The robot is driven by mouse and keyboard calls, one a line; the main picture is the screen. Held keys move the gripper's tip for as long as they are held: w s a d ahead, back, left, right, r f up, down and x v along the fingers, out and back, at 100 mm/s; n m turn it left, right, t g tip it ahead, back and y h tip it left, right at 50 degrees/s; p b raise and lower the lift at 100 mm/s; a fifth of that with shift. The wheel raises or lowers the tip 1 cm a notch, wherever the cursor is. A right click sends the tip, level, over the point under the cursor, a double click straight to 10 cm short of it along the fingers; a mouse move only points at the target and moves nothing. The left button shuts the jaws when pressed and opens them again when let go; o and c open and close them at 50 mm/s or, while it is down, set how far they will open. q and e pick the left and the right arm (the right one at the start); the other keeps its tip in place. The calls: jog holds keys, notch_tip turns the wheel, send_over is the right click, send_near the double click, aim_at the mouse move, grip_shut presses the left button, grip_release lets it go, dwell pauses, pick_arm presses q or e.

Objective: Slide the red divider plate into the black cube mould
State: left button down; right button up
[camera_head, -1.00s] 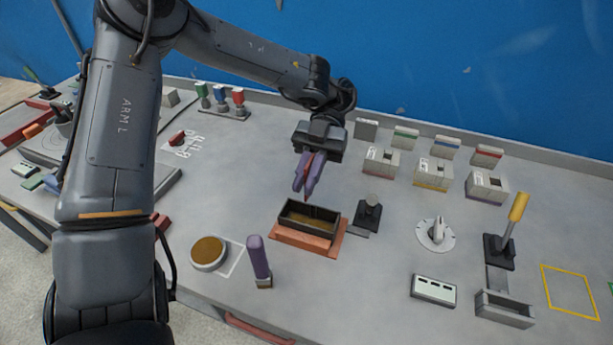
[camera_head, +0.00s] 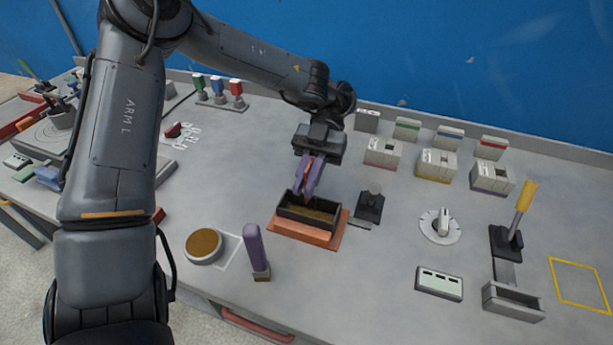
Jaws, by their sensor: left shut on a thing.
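The black mould (camera_head: 285,208) is an open rectangular box with brown material inside. It sits on an orange-red base (camera_head: 292,230) near the middle of the bench. My left gripper (camera_head: 305,192), with purple fingers, points down over the back part of the mould. It is shut on the red divider plate (camera_head: 308,174), of which only a narrow strip shows between the fingers. The fingertips overlap the mould's back rim in the picture; I cannot tell whether the plate's lower edge is inside the mould. My right gripper is not in view.
A purple-handled tool (camera_head: 254,248) stands in front of the mould, beside a round dish (camera_head: 190,246) of brown material. A small black stand (camera_head: 370,208) is close to the mould's right. A dial (camera_head: 440,226) and a yellow-handled lever (camera_head: 522,208) are farther right.

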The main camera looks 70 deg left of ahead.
aim_at(306, 201)
pick_arm(q)
jog(key=shift+f+b, duration=0.45)
jog(key=shift+f, duration=0.4)
dwell(0.6)
jog(key=shift+f, duration=0.3)
dwell(0.5)
jog(key=shift+f+b, duration=0.9)
jog(key=shift+b, duration=0.05)
jog(key=shift+f+b, duration=1.05)
jog(key=shift+f, duration=0.3)
jog(key=c, duration=1.1)
grip_release()
jog(key=shift+w+a, duration=0.1)
